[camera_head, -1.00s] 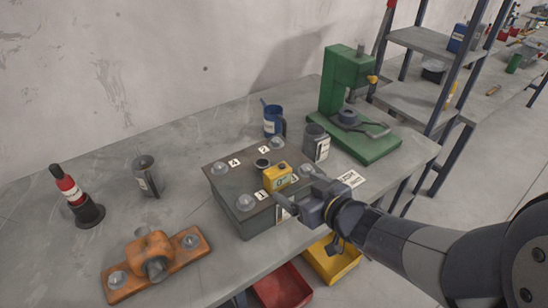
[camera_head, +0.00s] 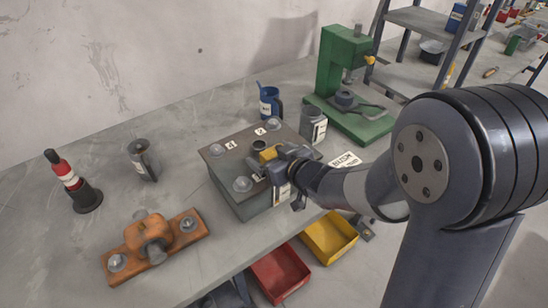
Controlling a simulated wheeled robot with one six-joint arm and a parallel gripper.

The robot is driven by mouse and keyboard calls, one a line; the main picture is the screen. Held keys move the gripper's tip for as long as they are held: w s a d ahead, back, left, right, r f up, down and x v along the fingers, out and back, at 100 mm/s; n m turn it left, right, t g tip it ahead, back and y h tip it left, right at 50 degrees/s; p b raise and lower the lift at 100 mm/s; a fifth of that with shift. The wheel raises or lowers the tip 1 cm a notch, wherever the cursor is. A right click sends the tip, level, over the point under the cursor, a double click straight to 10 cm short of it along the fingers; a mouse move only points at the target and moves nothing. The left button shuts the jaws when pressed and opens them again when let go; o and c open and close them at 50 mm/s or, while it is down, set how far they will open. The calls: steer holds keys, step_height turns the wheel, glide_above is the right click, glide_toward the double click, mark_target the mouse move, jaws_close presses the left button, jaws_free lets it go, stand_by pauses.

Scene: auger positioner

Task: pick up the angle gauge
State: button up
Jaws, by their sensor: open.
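The angle gauge, a small yellow block (camera_head: 267,155), sits on top of the grey metal box (camera_head: 225,178) on the workbench. My gripper (camera_head: 266,163) is open at the gauge, reaching in from the right, and covers its right and near parts. Whether the fingers touch the gauge is hidden. Bolts and numbered labels (camera_head: 231,146) are on the box top around the gauge, and a dark round socket (camera_head: 259,145) is just behind it.
A blue mug (camera_head: 270,102) and a grey cup (camera_head: 313,125) stand behind the box. A green press (camera_head: 343,75) is at the back right. An orange fixture (camera_head: 150,238), a grey cup (camera_head: 141,160) and a red-black bottle (camera_head: 72,182) are left. Red (camera_head: 281,272) and yellow (camera_head: 330,238) bins hang below the front edge.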

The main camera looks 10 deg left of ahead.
steer(key=shift+w+a+f, duration=0.1)
steer(key=shift+w+a, duration=0.1)
steer(key=shift+a, duration=0.05)
steer(key=c, duration=1.3)
